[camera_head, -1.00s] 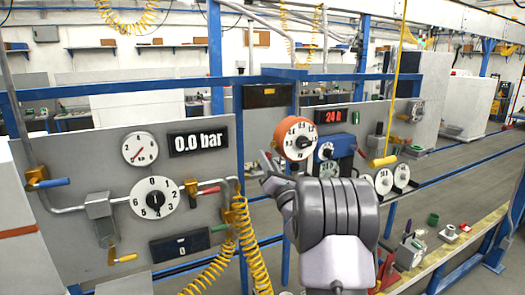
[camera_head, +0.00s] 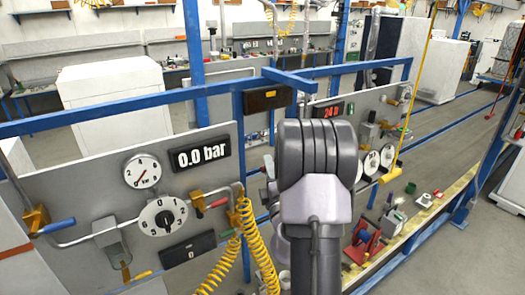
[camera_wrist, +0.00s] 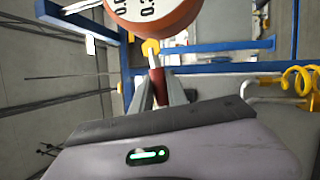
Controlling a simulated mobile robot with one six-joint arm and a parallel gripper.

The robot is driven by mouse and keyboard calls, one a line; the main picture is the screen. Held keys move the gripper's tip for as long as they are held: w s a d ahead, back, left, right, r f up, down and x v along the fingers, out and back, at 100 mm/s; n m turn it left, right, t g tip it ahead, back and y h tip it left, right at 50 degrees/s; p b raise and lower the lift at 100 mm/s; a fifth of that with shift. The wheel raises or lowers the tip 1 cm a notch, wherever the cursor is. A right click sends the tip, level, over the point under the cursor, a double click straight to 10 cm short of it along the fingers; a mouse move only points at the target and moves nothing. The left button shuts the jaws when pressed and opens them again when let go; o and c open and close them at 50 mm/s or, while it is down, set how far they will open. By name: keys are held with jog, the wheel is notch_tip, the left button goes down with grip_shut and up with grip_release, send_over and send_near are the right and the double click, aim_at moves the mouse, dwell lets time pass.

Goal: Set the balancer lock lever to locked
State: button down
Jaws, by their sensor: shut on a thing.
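The balancer lock lever shows in the wrist view as a short dark red handle (camera_wrist: 157,88) below a brass-coloured pivot (camera_wrist: 150,48). Just above it is the orange balancer housing (camera_wrist: 178,27) with a white numbered face. My gripper (camera_wrist: 158,94) has one grey finger on each side of the red handle and is shut on it. The handle's lower end is hidden by my gripper body. In the head view my arm covers the balancer, the lever and the gripper fingers. I cannot read any lock marking.
At left in the head view, a grey panel carries a 0.0 bar display (camera_head: 200,154), a round gauge (camera_head: 142,170), a dial (camera_head: 163,216) and a blue-handled valve (camera_head: 59,226). A yellow coiled hose (camera_head: 258,246) hangs close left of my arm. Blue rails (camera_head: 100,117) cross behind.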

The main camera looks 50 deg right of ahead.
jog(key=r+m+p, duration=0.1)
jog(key=p, duration=0.2)
jog(key=shift+r+m+g, duration=0.15)
jog(key=shift+m+g, duration=0.25)
jog(key=shift+p, duration=0.5)
jog(key=shift+m, duration=0.4)
jog(key=c, duration=1.6)
grip_release()
jog(key=shift+f, duration=0.2)
